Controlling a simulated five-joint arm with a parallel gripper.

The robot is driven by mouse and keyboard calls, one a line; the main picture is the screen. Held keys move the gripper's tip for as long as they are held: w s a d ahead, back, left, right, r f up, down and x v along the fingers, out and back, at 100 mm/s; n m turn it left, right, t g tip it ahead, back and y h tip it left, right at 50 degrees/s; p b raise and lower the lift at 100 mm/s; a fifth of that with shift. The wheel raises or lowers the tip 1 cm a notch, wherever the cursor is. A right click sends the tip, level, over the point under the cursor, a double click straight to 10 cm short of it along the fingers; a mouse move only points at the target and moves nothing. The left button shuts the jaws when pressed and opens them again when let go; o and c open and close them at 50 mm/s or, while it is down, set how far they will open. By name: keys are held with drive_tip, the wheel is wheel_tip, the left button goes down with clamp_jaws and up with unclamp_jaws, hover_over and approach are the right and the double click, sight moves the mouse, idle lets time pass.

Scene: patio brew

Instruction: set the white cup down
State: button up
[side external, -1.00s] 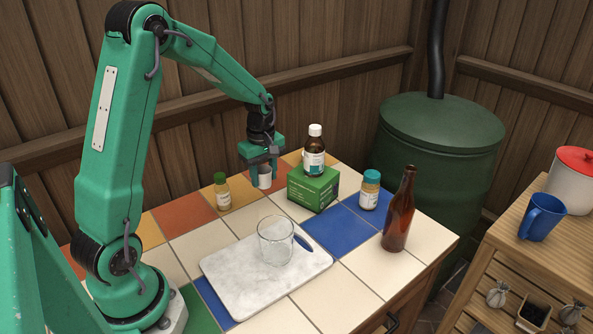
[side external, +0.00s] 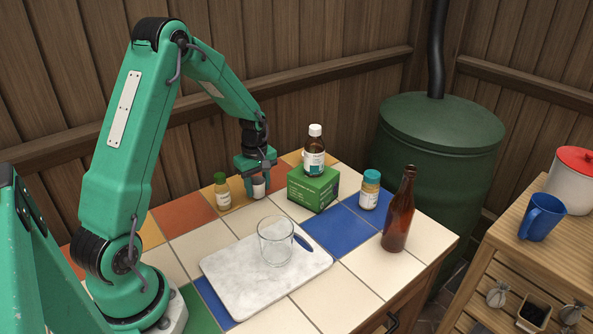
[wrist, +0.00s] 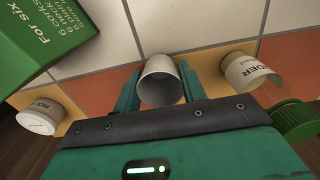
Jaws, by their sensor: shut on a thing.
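The white cup (side external: 258,187) is between the fingers of my gripper (side external: 258,181), low over the tiled tabletop near the back edge. In the wrist view the cup (wrist: 161,82) shows its round open rim, with one finger of my gripper (wrist: 160,84) on each side, shut on it. In the side view the fingers partly hide the cup. The cup looks upright and close to the tiles; I cannot tell whether its base touches them.
A green-capped bottle (side external: 222,192) stands just left of my gripper. A green box (side external: 313,190) with a brown medicine bottle (side external: 315,160) on top is close on the right. A glass (side external: 275,243) stands on a marble board (side external: 235,280) in front. A white-lidded jar (wrist: 38,122) is near.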

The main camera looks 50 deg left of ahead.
drive_tip(key=shift+f, duration=0.3)
drive_tip(key=o, duration=0.9)
drive_tip(key=shift+o, duration=0.2)
wheel_tip(320, 180, up, 12)
drive_tip(key=shift+r, duration=0.15)
idle(0.6)
